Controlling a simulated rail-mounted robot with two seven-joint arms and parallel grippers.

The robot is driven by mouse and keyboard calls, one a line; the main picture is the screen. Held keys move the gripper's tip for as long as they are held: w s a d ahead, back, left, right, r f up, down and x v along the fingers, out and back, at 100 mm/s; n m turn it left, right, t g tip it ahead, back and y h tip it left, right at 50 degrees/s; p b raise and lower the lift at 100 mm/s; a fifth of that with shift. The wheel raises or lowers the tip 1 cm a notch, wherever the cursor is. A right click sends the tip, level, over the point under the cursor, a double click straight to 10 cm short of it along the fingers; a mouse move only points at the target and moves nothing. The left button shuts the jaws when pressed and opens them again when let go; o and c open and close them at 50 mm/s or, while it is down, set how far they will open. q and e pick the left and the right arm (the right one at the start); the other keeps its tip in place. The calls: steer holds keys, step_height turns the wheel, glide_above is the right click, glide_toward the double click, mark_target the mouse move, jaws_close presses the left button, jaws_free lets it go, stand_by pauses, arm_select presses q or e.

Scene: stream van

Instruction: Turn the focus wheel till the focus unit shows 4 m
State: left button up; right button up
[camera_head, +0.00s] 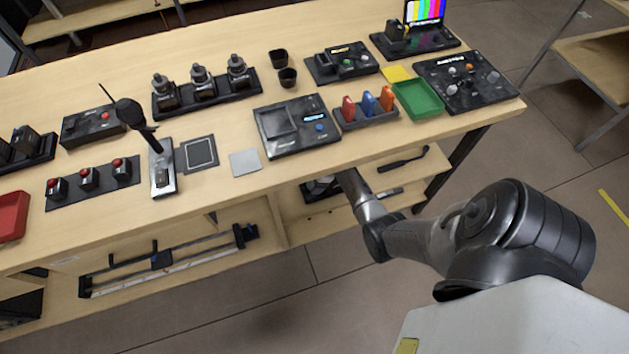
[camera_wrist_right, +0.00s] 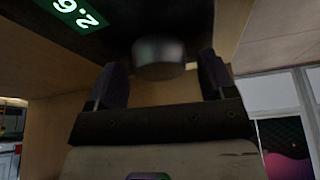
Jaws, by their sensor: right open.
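The focus wheel (camera_wrist_right: 160,58) is a dark grey round knob, blurred, on the face of a black focus unit (camera_wrist_right: 120,35) in the right wrist view. The unit's green display (camera_wrist_right: 77,13) is cut by the frame edge; its slanted digits seem to read 2.6. My right gripper (camera_wrist_right: 160,82) is open, its two dark fingers on either side of the wheel; I cannot tell whether they touch it. In the head view my right arm reaches under the table's front edge, where its gripper and the focus unit are hidden. My left gripper is in neither view.
The wooden table (camera_head: 225,185) overhangs a lower shelf (camera_head: 190,265). On top stand a microphone (camera_head: 129,113), a green tray (camera_head: 418,101), a black console (camera_head: 298,127) and other boxes. Wooden walls lie close around the right gripper. The floor in front is clear.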

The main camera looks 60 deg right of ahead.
steer(key=shift+c, duration=0.4)
steer(key=c, duration=0.8)
steer(key=m+p, duration=0.2)
steer(key=p, duration=0.1)
steer(key=shift+s+r+h, duration=0.15)
steer(key=shift+r+h, duration=0.1)
steer(key=shift+h, duration=0.15)
steer(key=shift+f+m+t+p, duration=0.15)
steer(key=shift+m+t+p, duration=0.25)
steer(key=shift+m+p, duration=0.35)
steer(key=shift+f+m+h, duration=0.15)
steer(key=shift+m+h, duration=0.1)
steer(key=shift+h, duration=0.05)
steer(key=o, duration=0.9)
